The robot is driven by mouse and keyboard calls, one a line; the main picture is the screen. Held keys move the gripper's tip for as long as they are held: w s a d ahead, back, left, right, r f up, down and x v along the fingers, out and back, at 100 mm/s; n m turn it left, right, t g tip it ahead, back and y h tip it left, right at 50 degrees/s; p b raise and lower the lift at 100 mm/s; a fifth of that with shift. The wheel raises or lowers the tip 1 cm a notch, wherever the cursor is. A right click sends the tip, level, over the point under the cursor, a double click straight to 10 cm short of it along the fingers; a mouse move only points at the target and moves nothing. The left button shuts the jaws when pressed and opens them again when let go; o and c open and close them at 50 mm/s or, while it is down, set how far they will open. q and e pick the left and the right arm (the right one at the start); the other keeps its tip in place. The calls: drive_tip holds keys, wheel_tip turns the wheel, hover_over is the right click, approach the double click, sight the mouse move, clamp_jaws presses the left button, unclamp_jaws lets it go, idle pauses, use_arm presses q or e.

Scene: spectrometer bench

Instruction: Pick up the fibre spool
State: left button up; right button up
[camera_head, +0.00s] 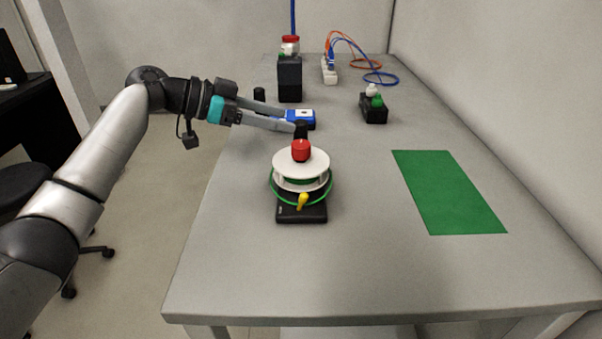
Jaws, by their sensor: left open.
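The fibre spool (302,163) stands upright on a black base (302,213) in the near middle of the bench. It has white discs, green fibre wound around it, a red knob (301,150) on top and a yellow piece (303,200) at its front. My left gripper (300,129) reaches in from the left, its fingers pointing right, with the dark tips just above or behind the red knob in the picture. It is open and holds nothing that I can see. Whether the tips touch the spool I cannot tell. My right gripper is not in view.
A blue device (301,119) lies behind the fingers, partly hidden. A black box (290,80) stands farther back. A small black block (373,108) with white and green knobs sits to the right. A green mat (448,191) lies on the right; the front bench (350,280) is clear.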

sight(300, 121)
use_arm(q)
drive_tip(key=b+x, duration=0.1)
drive_tip(key=x, duration=0.3)
drive_tip(key=shift+s+f, duration=0.15)
drive_tip(key=shift+d+f+b, duration=0.2)
drive_tip(key=shift+d+b, duration=0.15)
drive_tip(key=shift+d, duration=0.2)
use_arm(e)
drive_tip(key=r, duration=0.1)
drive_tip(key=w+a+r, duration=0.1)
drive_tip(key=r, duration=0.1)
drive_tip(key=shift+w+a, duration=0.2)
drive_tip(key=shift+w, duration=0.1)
use_arm(q)
clamp_jaws()
idle(0.4)
